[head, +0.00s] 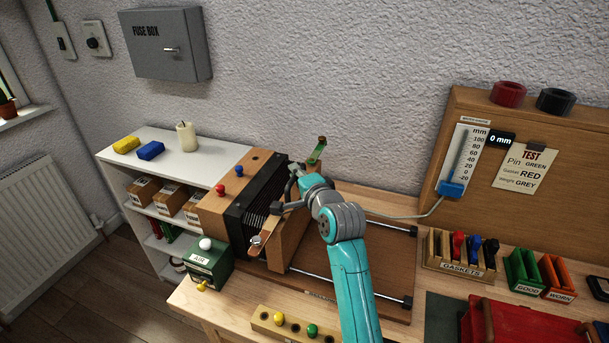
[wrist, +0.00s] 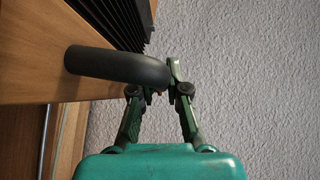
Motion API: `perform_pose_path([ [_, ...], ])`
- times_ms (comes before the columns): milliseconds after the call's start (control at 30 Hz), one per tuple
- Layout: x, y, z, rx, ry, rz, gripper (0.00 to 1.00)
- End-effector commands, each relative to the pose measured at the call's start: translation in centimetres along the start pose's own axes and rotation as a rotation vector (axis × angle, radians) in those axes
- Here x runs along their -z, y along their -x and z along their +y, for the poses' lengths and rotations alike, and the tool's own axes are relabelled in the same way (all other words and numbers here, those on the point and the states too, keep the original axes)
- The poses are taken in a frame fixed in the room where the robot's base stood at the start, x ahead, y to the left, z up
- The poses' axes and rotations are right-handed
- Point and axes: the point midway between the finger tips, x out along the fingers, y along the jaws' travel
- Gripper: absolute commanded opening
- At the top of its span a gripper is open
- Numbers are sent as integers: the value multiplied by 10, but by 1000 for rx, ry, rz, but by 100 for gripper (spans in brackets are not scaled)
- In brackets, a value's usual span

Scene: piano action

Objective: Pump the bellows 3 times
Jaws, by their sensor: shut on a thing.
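The bellows have black pleats (head: 258,205) between a wooden block on the left and a wooden moving board (head: 288,238) on the right. The pleated span is narrow, and the board stands near the left end of two metal rails (head: 345,284). My gripper (head: 294,184) is at the upper right side of the board. In the wrist view my gripper (wrist: 154,88) is shut on the dark curved handle (wrist: 108,67) fixed to the board. The handle's far end is hidden behind the fingers. The black pleats also show in the wrist view (wrist: 118,16).
A green AIR box (head: 207,264) with a white knob stands in front of the bellows. A gauge (head: 460,160) on the back board reads 0 mm, with a hose running toward the bellows. Gasket racks (head: 460,266) stand at right. The rails right of the board are clear.

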Motion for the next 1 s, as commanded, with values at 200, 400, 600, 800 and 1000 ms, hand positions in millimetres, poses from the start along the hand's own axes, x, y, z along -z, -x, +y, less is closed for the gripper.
perform_pose_path([
  [200, -4, -2, -2, 3, -1, -6, 0],
  [400, -3, -2, -2, 3, -1, -6, 40],
  [600, -2, -1, -2, 3, -1, -4, 40],
  [800, -2, 9, -2, 4, 0, -3, 40],
  [1000, -2, 43, 0, 3, -1, -3, 40],
])
